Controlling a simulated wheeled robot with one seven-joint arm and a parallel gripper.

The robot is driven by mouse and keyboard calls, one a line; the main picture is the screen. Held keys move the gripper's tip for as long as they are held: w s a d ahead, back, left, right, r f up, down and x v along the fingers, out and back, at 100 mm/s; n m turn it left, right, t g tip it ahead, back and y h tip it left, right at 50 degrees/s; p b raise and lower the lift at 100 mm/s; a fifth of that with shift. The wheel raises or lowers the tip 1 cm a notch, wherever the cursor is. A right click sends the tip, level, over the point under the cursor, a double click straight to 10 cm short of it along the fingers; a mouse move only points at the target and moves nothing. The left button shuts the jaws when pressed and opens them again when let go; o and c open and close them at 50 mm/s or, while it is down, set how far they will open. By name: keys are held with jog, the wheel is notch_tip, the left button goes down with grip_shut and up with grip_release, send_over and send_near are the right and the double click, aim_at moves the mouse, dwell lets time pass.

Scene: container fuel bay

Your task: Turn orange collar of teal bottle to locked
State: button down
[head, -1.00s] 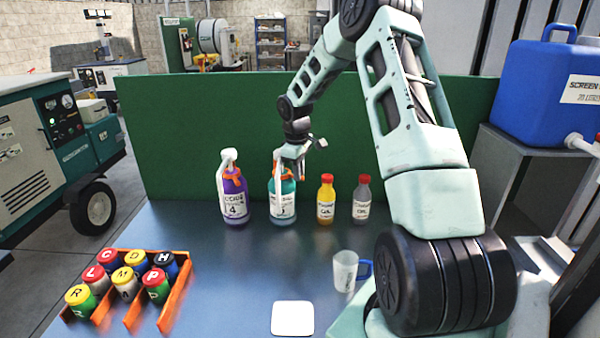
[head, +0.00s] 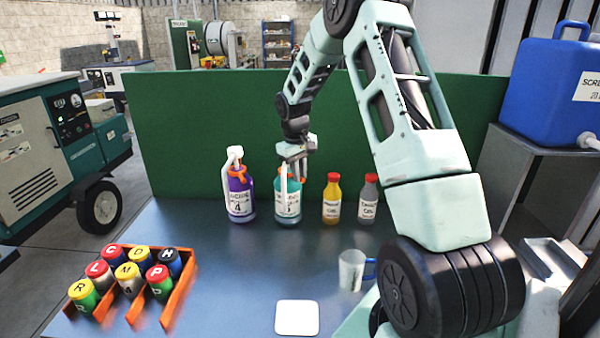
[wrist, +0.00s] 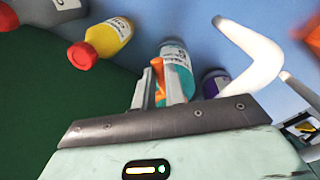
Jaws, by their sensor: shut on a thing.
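The teal bottle (head: 287,207) stands upright on the blue table, between a purple bottle and a yellow one. Its orange collar (head: 281,172) shows partly at the neck; my fingers hide the rest. My gripper (head: 292,174) points down over the bottle top and is shut on the collar. In the wrist view the teal bottle (wrist: 178,72) lies beyond the fingers, with the orange collar (wrist: 158,88) close to them. A white upright part stands in front of the bottle in the head view. I cannot read the collar's lock position.
A yellow bottle (head: 332,200) and a grey bottle (head: 367,202) stand right. A green panel (head: 200,120) rises behind. A mug (head: 351,270) and an orange rack (head: 180,302) of jars stand nearer.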

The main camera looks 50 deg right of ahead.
jog(key=shift+r, duration=0.1)
jog(key=c, duration=1.5)
grip_release()
jog(key=shift+o, duration=0.2)
